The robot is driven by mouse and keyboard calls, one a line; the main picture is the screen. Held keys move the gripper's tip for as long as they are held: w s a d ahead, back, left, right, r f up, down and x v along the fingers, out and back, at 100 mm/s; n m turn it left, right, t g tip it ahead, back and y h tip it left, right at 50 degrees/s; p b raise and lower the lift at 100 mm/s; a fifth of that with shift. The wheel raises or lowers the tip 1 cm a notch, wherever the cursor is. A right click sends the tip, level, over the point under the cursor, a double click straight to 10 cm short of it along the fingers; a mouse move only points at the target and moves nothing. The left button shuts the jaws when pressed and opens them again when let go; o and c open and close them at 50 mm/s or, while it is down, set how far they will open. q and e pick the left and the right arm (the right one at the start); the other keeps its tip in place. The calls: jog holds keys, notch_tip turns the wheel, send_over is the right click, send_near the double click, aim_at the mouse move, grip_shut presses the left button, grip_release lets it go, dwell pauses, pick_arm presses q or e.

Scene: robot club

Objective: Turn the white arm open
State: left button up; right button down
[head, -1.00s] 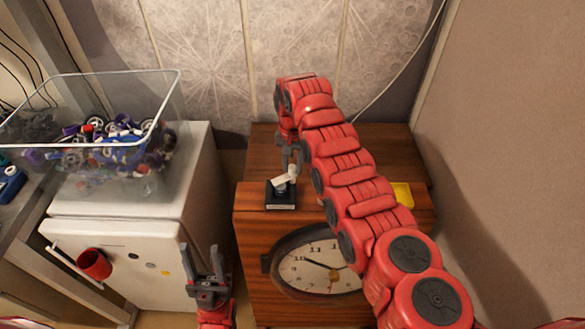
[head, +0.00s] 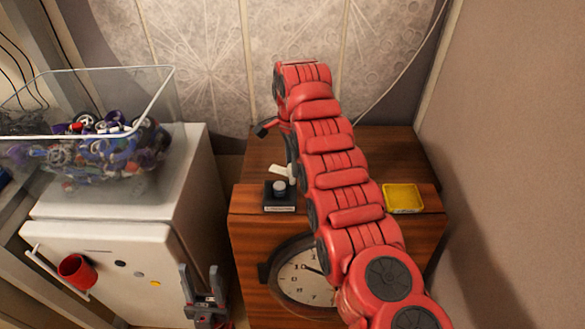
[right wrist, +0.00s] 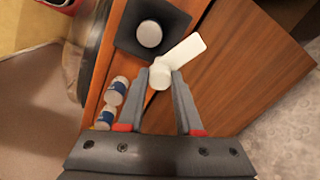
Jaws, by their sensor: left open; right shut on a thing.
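The white arm (head: 281,170) stands just behind a small black base (head: 279,209) with a round grey knob (head: 279,187) on the wooden clock cabinet. In the right wrist view the white arm (right wrist: 187,50) is a flat bar angled away from a round white end, beside the knob (right wrist: 149,34), which is uncovered. My right gripper (right wrist: 160,77) is shut on that round end. In the head view my right arm hides most of this gripper. I cannot tell how the white arm joins the base. My left gripper (head: 200,270) is open and empty, low in front of the fridge and cabinet.
A clear bin (head: 85,150) of mixed parts sits on a white fridge (head: 100,255) with a red cup (head: 76,270) on its front. A yellow tray (head: 403,198) lies right of my right arm. Small bottles (right wrist: 115,92) show in the right wrist view.

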jog(key=m, duration=0.2)
jog(key=shift+m, duration=2.1)
jog(key=shift+p, duration=0.3)
jog(key=c, duration=0.6)
grip_release()
jog(key=r+p, duration=0.2)
jog(key=r, duration=0.3)
jog(key=shift+d+r, duration=0.1)
jog(key=shift+d, duration=0.1)
notch_tip(320, 180, up, 12)
jog(key=p, duration=1.1)
jog(key=shift+a+r+p, duration=0.15)
jog(key=shift+p, duration=0.2)
